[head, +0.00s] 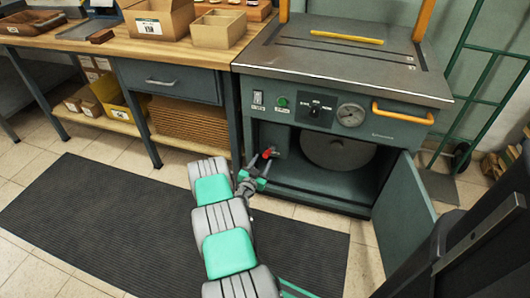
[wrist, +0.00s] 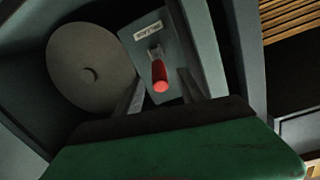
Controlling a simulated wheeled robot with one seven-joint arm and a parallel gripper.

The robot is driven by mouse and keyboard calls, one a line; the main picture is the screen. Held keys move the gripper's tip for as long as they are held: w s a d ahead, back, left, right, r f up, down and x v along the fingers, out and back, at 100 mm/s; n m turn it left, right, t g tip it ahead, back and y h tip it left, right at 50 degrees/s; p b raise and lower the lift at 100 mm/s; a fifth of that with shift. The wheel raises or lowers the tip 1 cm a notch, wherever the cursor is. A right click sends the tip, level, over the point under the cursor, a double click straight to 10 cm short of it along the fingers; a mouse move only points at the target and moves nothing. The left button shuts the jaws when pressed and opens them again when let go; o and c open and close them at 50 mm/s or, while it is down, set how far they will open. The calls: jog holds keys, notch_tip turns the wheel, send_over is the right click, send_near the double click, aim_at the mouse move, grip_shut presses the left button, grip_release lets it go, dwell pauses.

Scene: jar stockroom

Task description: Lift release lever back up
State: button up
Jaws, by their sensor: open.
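The release lever (head: 268,152) has a red grip and sits inside the open lower compartment of the grey-green machine, near its left wall. In the wrist view the red lever (wrist: 160,77) sticks out from a grey plate (wrist: 153,43) with a small white label, pointing toward the camera. My gripper (head: 262,168) is at the compartment opening, right by the lever. In the wrist view my open gripper (wrist: 165,98) has one dark finger on each side of the red grip. I cannot tell whether either finger touches it.
A round grey disc (head: 338,152) is behind the lever. The machine's door (head: 404,208) stands open at the right. A wooden workbench (head: 120,48) with boxes stands to the left. A dark ribbed mat (head: 100,215) covers the floor in front.

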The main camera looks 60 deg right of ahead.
aim_at(269, 150)
jog(key=shift+h, duration=0.3)
jog(key=d, duration=0.2)
jog(key=d+b, duration=0.1)
jog(key=d, duration=0.2)
jog(key=d+b, duration=0.1)
jog(key=d, duration=0.2)
jog(key=shift+w+r, duration=0.25)
jog(key=shift+a, duration=0.1)
jog(key=shift+c, duration=0.4)
grip_shut()
